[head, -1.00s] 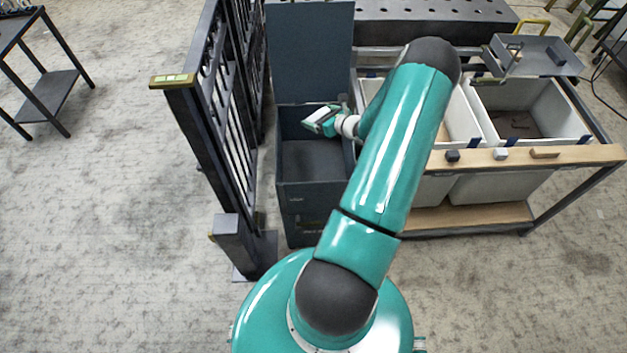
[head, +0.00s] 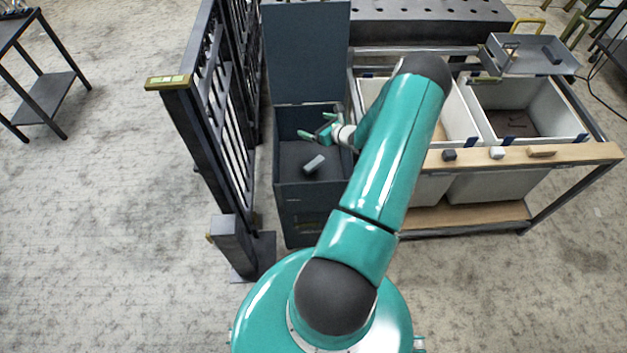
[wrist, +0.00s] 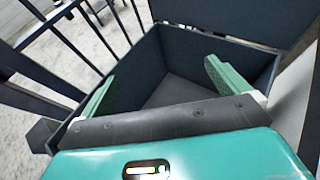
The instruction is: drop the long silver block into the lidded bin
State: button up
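The lidded bin (head: 308,214) is a dark blue-grey box with its lid (head: 308,55) standing open at the back. The long silver block (head: 314,163) shows tilted inside the bin's mouth, below and apart from my gripper (head: 317,127). I cannot tell whether it is still falling or touches the bin floor. My gripper is over the bin with its fingers spread and nothing between them. In the wrist view my gripper (wrist: 160,75) also shows two parted green fingers above the bin's grey floor (wrist: 178,92); the block is not seen there.
A dark barred gate (head: 212,110) stands close at the bin's left. A rack on the right holds white bins (head: 525,105). Its wooden ledge carries a black cube (head: 449,154), a pale cube (head: 497,153) and a wooden block (head: 541,151). A grey tray (head: 530,55) sits behind.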

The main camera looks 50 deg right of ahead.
jog(key=v, duration=1.3)
jog(key=shift+s, duration=0.4)
jog(key=shift+a+r, duration=0.1)
